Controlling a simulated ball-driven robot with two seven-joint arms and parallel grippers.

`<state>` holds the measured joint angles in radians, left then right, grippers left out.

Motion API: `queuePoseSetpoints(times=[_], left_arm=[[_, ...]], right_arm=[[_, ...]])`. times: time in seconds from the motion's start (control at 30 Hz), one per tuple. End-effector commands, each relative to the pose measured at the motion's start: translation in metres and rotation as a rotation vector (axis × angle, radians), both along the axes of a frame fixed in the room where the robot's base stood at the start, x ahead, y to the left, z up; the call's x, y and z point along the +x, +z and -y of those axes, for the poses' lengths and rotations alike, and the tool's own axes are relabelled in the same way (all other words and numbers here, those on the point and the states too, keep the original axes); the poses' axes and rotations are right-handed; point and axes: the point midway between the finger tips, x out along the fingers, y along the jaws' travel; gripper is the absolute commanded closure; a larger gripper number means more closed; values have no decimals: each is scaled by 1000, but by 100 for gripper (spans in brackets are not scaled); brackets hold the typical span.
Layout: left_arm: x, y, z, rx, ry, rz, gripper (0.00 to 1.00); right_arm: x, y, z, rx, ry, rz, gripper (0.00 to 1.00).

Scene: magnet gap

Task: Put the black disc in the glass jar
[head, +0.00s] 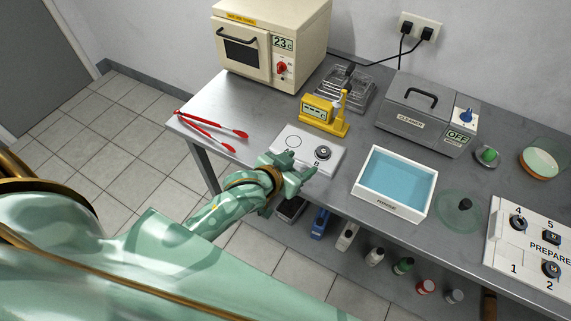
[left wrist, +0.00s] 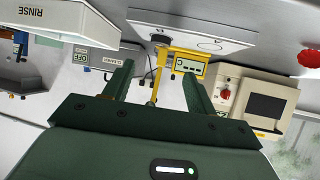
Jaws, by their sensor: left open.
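A dark round disc (head: 323,152) with a lighter centre sits on spot B of a white plate (head: 296,142); the ring at spot A is empty. My left gripper (head: 297,164) is open and empty at the plate's front edge, just short of the disc. In the left wrist view the open fingers (left wrist: 158,86) point toward the plate (left wrist: 205,34) and the disc (left wrist: 160,39), with nothing between them. A clear round glass vessel (head: 446,220) stands right of the rinse tray, with a black knob-like piece in its middle; whether it is jar or lid I cannot tell.
A yellow device (head: 321,116) stands behind the plate, red tongs (head: 211,124) to its left. The rinse tray (head: 391,204) of blue liquid, a grey cleaner (head: 425,117), an orange-rimmed glass dish (head: 540,162) and a numbered board (head: 508,238) with more dark discs lie to the right.

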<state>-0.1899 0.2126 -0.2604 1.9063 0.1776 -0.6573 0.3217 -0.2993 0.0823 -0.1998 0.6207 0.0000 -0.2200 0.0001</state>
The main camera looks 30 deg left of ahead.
Motion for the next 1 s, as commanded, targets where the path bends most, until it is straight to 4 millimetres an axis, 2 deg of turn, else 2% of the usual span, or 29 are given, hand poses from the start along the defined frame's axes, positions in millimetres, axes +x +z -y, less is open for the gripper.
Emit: queuePoseSetpoints(times=[0.1, 0.23, 0.57, 0.67, 0.77, 0.87, 0.9, 0.97, 1.0], left_arm=[[-23, 14, -6, 1, 0, -1, 43], [-39, 22, -9, 0, 0, 0, 43], [-46, 25, -11, 1, 0, 0, 43], [-47, 12, -13, 10, 4, -21, 43], [-58, -41, -22, 45, 16, -110, 43], [-92, -130, -37, 106, 26, -267, 43], [-114, -169, -44, 133, 27, -341, 43], [-156, -223, -53, 172, 21, -455, 43], [-187, -254, -58, 194, 15, -528, 43]], right_arm=[[1, 9, 0, 0, 0, 3, 100], [1, 12, 0, 0, -1, 3, 100], [1, 12, -3, 3, -2, 3, 100], [1, 12, -3, 4, -2, 3, 100], [1, 12, -3, 4, -2, 3, 100], [1, 12, -3, 4, -2, 3, 100], [1, 12, -3, 4, -2, 3, 100], [1, 12, -3, 4, -2, 3, 100], [1, 12, -3, 4, -2, 3, 100]])
